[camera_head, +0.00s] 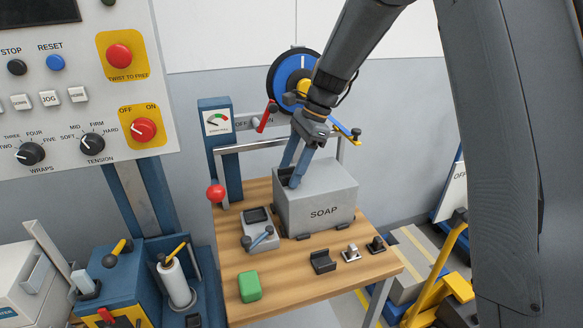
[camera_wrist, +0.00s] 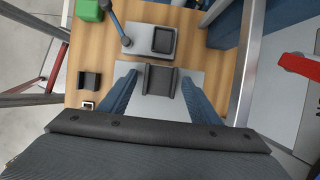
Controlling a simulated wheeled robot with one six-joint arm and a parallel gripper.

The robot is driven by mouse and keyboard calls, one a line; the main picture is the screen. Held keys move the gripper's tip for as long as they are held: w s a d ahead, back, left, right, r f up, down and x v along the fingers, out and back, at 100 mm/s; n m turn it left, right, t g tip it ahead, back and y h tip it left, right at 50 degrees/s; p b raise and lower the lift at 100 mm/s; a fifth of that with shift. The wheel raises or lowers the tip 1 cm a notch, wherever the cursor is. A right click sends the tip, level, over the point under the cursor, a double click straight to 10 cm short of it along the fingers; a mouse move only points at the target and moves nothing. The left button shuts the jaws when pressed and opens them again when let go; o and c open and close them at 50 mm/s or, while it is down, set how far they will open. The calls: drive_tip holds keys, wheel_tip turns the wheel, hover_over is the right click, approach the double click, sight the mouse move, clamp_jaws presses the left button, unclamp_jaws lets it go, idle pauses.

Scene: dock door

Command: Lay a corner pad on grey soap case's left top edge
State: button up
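The grey soap case (camera_head: 318,212) stands on the wooden table, lettering facing the front. A dark corner pad (camera_head: 284,175) is at its left top edge; in the wrist view the pad (camera_wrist: 160,81) lies over the edge of the case (camera_wrist: 194,75). My gripper (camera_head: 293,178) reaches down around the pad. In the wrist view its blue fingers (camera_wrist: 159,78) stand either side of the pad, with a narrow gap on each side, so it looks open. A second dark corner pad (camera_head: 322,262) lies on the table in front of the case; it also shows in the wrist view (camera_wrist: 90,80).
A grey tool with a blue handle (camera_head: 260,230) lies left of the case, a green block (camera_head: 249,286) at the front left. Small buckles (camera_head: 351,253) sit at the front right. A metal frame (camera_head: 255,147) with a red-knobbed lever (camera_head: 215,193) stands behind and left.

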drive_tip(key=b+v, duration=0.3)
drive_tip(key=v, duration=0.9)
drive_tip(key=s+d+f+n+h, duration=0.1)
drive_tip(key=s+d+f+n, duration=0.3)
drive_tip(key=s, duration=0.4)
drive_tip(key=s+d+f+n+t+h, duration=0.1)
drive_tip(key=s+d+f+n, duration=0.3)
drive_tip(key=s+f+n, duration=0.2)
drive_tip(key=s+d+f+n+t+h, duration=0.1)
drive_tip(key=s+d+f+n, duration=0.3)
drive_tip(key=s+f, duration=0.4)
drive_tip(key=shift+s+f+n+h, duration=0.35)
drive_tip(key=shift+s+h, duration=0.25)
drive_tip(key=shift+s, duration=0.55)
drive_tip(key=shift+d, duration=0.1)
